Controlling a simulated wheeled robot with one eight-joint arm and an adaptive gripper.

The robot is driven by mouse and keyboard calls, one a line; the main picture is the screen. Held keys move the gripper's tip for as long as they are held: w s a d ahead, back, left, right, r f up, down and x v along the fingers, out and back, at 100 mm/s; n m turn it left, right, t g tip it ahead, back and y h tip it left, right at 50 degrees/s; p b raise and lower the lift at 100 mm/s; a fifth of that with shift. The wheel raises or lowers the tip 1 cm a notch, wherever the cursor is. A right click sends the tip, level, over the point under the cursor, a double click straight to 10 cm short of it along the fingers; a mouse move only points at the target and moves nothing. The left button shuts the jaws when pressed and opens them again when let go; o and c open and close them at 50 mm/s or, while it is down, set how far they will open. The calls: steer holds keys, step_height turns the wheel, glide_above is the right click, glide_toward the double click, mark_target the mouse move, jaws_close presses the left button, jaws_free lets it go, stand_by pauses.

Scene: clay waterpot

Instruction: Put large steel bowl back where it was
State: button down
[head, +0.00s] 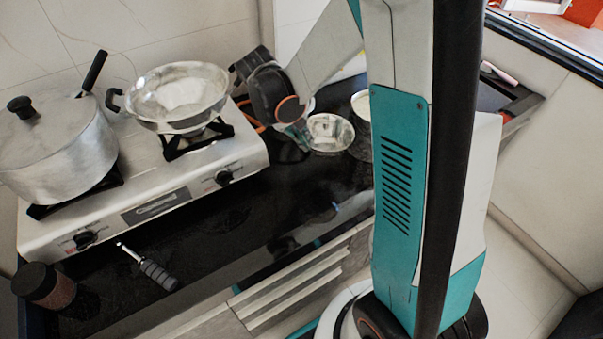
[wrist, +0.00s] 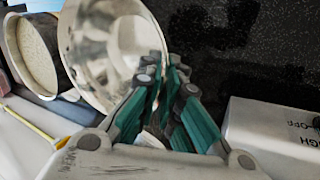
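The shiny steel bowl (head: 331,128) is over the black counter, to the right of the stove; whether its base rests there is hard to tell. It also shows in the wrist view (wrist: 100,45), its inside facing the camera. My gripper (head: 300,135) is at the left edge of the bowl. In the wrist view its teal fingers (wrist: 168,75) close together at the bowl's rim and appear shut on it. The fingers hide part of the rim.
A pan (head: 178,92) and a lidded pot (head: 55,150) stand on the stove (head: 200,185). A container with grainy contents (wrist: 38,55) stands close beside the bowl. A dark-handled utensil (head: 150,268) and a jar (head: 45,287) are at the front left. The counter's middle is clear.

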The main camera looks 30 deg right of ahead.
steer(key=f+b, duration=0.2)
steer(key=f, duration=0.4)
steer(key=f+b, duration=0.2)
steer(key=f, duration=0.4)
steer(key=shift+d+f, duration=0.2)
steer(key=shift+f, duration=0.1)
steer(key=shift+f, duration=0.2)
steer(key=c, duration=1.8)
jaws_free()
steer(key=shift+r, duration=0.1)
